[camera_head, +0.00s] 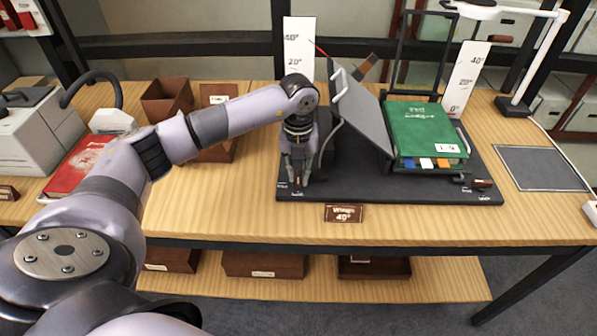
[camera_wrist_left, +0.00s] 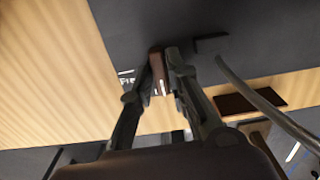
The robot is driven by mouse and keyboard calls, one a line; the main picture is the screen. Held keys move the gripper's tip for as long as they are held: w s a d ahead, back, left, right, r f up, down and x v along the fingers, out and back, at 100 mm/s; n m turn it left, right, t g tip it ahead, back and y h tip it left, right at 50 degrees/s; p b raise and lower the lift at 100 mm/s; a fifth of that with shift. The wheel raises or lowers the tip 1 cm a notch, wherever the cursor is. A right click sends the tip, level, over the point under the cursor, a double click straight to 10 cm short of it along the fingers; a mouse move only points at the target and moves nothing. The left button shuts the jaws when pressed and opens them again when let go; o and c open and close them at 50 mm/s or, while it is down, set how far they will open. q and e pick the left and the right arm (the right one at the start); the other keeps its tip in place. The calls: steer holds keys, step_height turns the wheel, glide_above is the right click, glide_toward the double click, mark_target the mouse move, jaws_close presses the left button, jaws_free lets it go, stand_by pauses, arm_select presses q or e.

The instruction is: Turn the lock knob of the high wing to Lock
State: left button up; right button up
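The book cradle has a dark base (camera_head: 400,188). Its left wing, a grey board (camera_head: 358,112), is tilted up steeply and is the higher one. A green book (camera_head: 420,130) lies on the right side. My left gripper (camera_head: 298,178) points down at the base's front left corner. In the left wrist view, its fingers (camera_wrist_left: 160,72) close from both sides on a small brown lock knob (camera_wrist_left: 157,66). A partly hidden white label starting "Fr" (camera_wrist_left: 127,78) lies beside it. The knob's exact pointing is hard to tell. Another brown knob (camera_head: 482,184) sits at the front right. My right gripper is not in view.
Angle scales (camera_head: 299,50) and (camera_head: 466,80) stand behind the cradle. A sign (camera_head: 344,213) reads "Wings 40°". A red book (camera_head: 80,165) and brown boxes (camera_head: 167,98) are at left. A grey mat (camera_head: 543,168) and white lamp stand (camera_head: 530,60) are at right.

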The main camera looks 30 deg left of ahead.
mark_target(298, 176)
arm_select(q)
steer(key=shift+o, duration=1.4)
step_height(298, 176, up, 12)
steer(key=shift+s+f, duration=0.1)
